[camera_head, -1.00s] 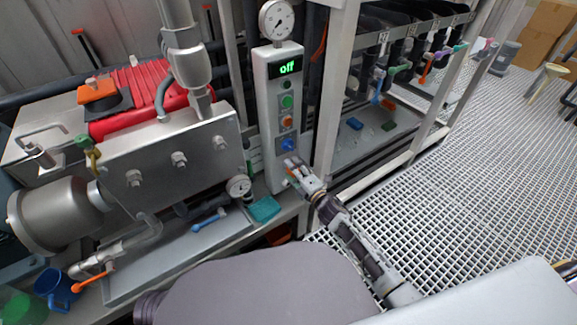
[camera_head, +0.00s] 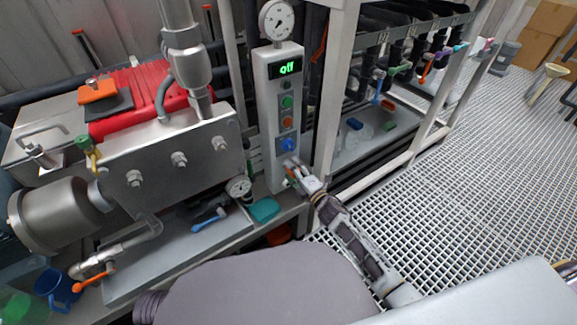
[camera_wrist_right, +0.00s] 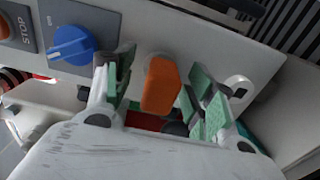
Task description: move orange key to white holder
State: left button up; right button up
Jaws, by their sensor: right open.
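The orange key (camera_wrist_right: 161,84) sticks out from the lower part of the white control panel in the right wrist view. My right gripper (camera_wrist_right: 164,82) is open, with one green-padded finger on each side of the key. I cannot tell whether either pad touches it. In the head view, my right gripper (camera_head: 292,166) is at the panel's lower end, where the key is mostly hidden. A small white fitting with a dark hole (camera_wrist_right: 238,89) sits right of the fingers; it may be the white holder. My left gripper is not in view.
A blue knob (camera_wrist_right: 71,45) is left of the fingers, beside the STOP button. The control panel (camera_head: 263,110) shows "off" and stands against a frame post (camera_head: 334,100). A steel machine (camera_head: 170,160) is to the left. Grated floor (camera_head: 450,210) lies open to the right.

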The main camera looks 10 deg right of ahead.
jog(key=shift+c, duration=0.2)
jog(key=c, duration=0.7)
grip_shut()
jog(key=shift+s, duration=0.1)
jog(key=shift+s+d, duration=0.15)
jog(key=shift+s, duration=0.15)
jog(key=shift+s+d+p, duration=0.1)
jog(key=shift+s+p, duration=0.2)
jog(key=shift+p+v, duration=0.65)
jog(key=shift+v, duration=1.6)
jog(key=shift+f, duration=0.1)
